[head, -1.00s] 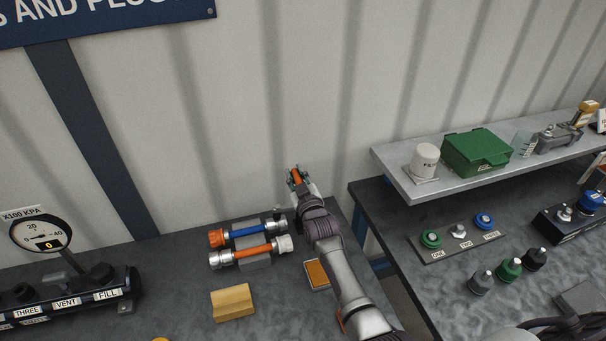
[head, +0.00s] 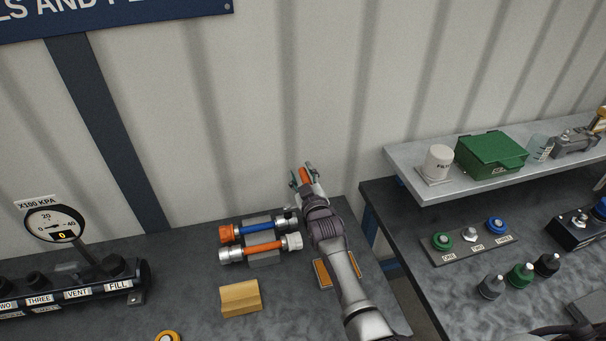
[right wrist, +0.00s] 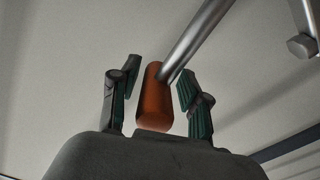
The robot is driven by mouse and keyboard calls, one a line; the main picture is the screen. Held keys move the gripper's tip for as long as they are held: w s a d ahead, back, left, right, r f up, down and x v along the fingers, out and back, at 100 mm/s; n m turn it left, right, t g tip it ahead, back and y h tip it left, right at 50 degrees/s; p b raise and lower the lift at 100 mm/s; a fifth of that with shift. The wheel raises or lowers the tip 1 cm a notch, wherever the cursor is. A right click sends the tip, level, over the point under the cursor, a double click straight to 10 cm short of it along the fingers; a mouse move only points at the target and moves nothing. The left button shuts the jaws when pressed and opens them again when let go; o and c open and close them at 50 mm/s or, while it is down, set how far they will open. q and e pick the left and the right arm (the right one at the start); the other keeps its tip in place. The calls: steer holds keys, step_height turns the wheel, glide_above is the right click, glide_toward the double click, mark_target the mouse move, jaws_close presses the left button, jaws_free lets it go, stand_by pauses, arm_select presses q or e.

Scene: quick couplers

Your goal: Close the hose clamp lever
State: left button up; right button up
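The lever's orange grip (head: 305,175) shows at my right gripper (head: 304,178), in front of the wall beyond the table. In the right wrist view the orange grip (right wrist: 154,98) sits on the end of a slanting metal rod (right wrist: 197,45). My right gripper (right wrist: 160,88) has its two green-padded fingers apart, one on each side of the grip. Gaps show between the grip and both fingers. The clamp that the lever belongs to is not clear in either view.
Two hose pieces, blue (head: 252,230) and orange (head: 262,246), lie in a grey holder left of my right arm. A wooden block (head: 240,298) and an orange-topped plate (head: 322,274) are nearby. A raised shelf (head: 410,178) stands to the right.

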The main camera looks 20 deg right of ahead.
steer(key=shift+s, duration=0.6)
steer(key=s, duration=1.1)
steer(key=shift+a, duration=0.35)
steer(key=shift+w, duration=0.1)
